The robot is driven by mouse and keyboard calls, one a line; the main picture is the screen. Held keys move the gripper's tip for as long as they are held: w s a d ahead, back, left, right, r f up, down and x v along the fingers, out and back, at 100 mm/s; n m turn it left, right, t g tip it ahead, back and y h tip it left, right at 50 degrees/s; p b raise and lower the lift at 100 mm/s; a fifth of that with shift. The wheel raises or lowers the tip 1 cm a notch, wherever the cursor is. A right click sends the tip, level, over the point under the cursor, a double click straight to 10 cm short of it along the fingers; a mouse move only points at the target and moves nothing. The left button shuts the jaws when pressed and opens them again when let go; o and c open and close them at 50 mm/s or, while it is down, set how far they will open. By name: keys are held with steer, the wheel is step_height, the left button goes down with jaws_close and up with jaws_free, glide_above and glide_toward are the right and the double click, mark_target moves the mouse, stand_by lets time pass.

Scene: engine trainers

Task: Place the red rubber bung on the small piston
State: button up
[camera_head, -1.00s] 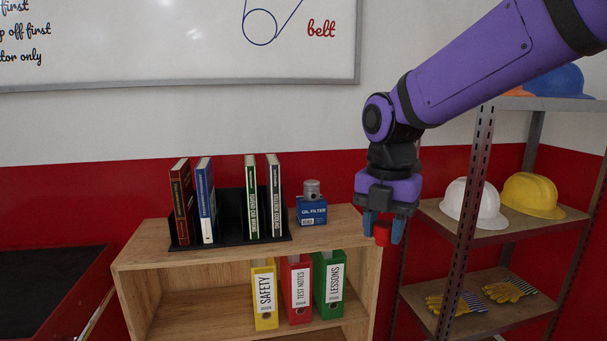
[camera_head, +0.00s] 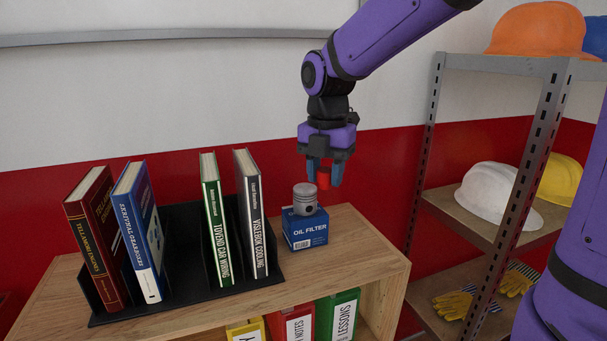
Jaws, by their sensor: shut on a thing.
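The small piston (camera_head: 305,200) is a grey metal cylinder standing upright on a blue oil filter box (camera_head: 305,233) on top of the wooden bookcase. My gripper (camera_head: 324,178) points down with its blue fingers shut on the red rubber bung (camera_head: 323,181). It holds the bung just above and slightly right of the piston in the picture. The bung's lower end is close to the piston's top right edge. Whether the bung is in front of or behind the piston, or touches it, I cannot tell.
Several books stand in a black rack (camera_head: 185,310) left of the box on the wooden bookcase (camera_head: 365,262). A metal shelf unit (camera_head: 527,185) with helmets and gloves stands at the right. Bare wood lies right of the box.

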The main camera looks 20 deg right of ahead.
glide_above(305, 188)
steer(key=shift+w+f, duration=0.1)
steer(key=shift+f, duration=2.15)
steer(key=shift+f, duration=0.15)
steer(key=o, duration=0.9)
step_height(305, 188, up, 12)
steer(key=s+d+f+m+t, duration=0.1)
steer(key=s+d+m+t, duration=0.1)
steer(key=s+m, duration=1.1)
steer(key=s+d+f+m+t, duration=0.2)
steer(key=s+d+m, duration=0.3)
steer(key=s+m, duration=0.9)
steer(key=shift+s+f+t, duration=0.15)
steer(key=shift+s+t, duration=0.45)
steer(key=shift+s, duration=0.55)
